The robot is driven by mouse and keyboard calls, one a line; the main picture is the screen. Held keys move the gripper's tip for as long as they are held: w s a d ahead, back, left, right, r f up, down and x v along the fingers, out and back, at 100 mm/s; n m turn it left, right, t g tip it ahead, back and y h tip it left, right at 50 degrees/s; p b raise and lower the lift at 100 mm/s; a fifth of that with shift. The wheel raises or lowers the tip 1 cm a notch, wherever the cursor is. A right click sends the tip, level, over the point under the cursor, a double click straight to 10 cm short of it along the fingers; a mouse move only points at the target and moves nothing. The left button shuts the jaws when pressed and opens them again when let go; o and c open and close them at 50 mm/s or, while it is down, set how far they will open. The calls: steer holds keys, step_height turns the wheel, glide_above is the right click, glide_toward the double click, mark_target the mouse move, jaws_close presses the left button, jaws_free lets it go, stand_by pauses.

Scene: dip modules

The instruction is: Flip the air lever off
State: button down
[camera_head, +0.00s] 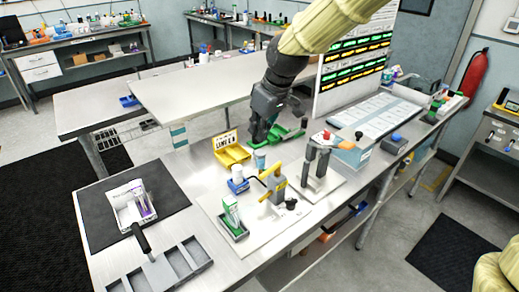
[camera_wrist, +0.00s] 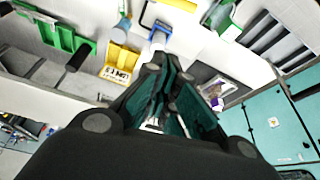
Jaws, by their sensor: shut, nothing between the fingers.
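A grey and yellow fixture (camera_head: 275,189) stands on a white base plate (camera_head: 262,236) near the front of the steel bench. A yellow lever-like bar (camera_head: 268,172) slants across its top; I cannot tell for sure whether this is the air lever or which way it is set. A black knob (camera_head: 291,204) sits on the fixture's right. My gripper (camera_head: 262,138) is above the bench, behind the fixture and apart from it. In the wrist view my gripper (camera_wrist: 160,68) has its dark fingers together with nothing held.
A yellow labelled bin (camera_head: 229,156) and a blue-and-white container (camera_head: 238,181) stand left of my gripper. A grey clamp stand (camera_head: 318,165) with a red top is to the right. A green holder (camera_head: 233,224) sits on the plate. A dark mat (camera_head: 108,222) lies at left.

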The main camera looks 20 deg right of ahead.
mark_target(271, 170)
step_height(271, 170, down, 10)
steer(key=p, duration=0.4)
steer(key=shift+s, duration=0.25)
stand_by(0.3)
steer(key=shift+r+p, duration=0.1)
steer(key=shift+p, duration=0.25)
